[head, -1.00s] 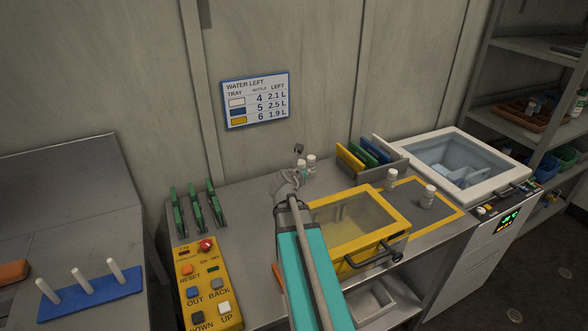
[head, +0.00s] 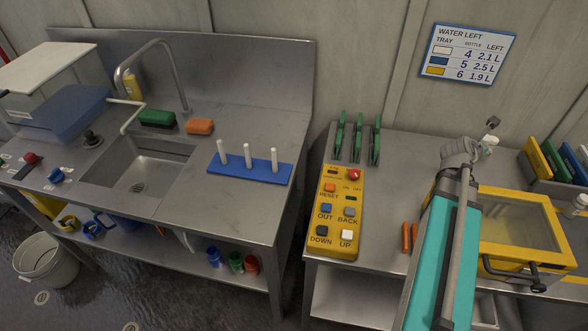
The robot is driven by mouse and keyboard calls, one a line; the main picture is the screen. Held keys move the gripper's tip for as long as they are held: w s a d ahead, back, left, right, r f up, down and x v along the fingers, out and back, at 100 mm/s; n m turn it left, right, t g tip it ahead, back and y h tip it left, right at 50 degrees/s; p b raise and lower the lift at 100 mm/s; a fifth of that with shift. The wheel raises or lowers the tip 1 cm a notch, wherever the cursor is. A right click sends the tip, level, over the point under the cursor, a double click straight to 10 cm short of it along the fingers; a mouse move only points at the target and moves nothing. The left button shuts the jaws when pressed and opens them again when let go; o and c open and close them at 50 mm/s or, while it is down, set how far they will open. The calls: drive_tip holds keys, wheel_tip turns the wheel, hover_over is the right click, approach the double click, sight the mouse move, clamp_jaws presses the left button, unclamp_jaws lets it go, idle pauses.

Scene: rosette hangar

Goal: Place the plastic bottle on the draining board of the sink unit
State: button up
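The steel sink unit stands at the left in the head view, with its basin (head: 145,172) left of a flat draining board (head: 265,140). A blue peg rack (head: 250,168) with white pegs sits on that board. My gripper (head: 486,148) is at the far end of my teal arm, over the right-hand bench, well right of the sink unit. A small white bottle (head: 489,141) shows at the gripper's end. Whether it is held or stands behind is unclear. The fingers are mostly hidden by my arm. Another white bottle (head: 577,205) is at the right edge.
A yellow button panel (head: 341,210) and green clips (head: 358,137) lie on the bench (head: 400,165). A yellow-framed box (head: 520,225) is right of my arm. A gap separates bench and sink unit. An orange sponge (head: 200,126) and a tall tap (head: 150,48) stand behind the basin.

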wheel_tip(320, 180, up, 16)
drive_tip(key=p, duration=1.5)
drive_tip(key=shift+s, duration=0.2)
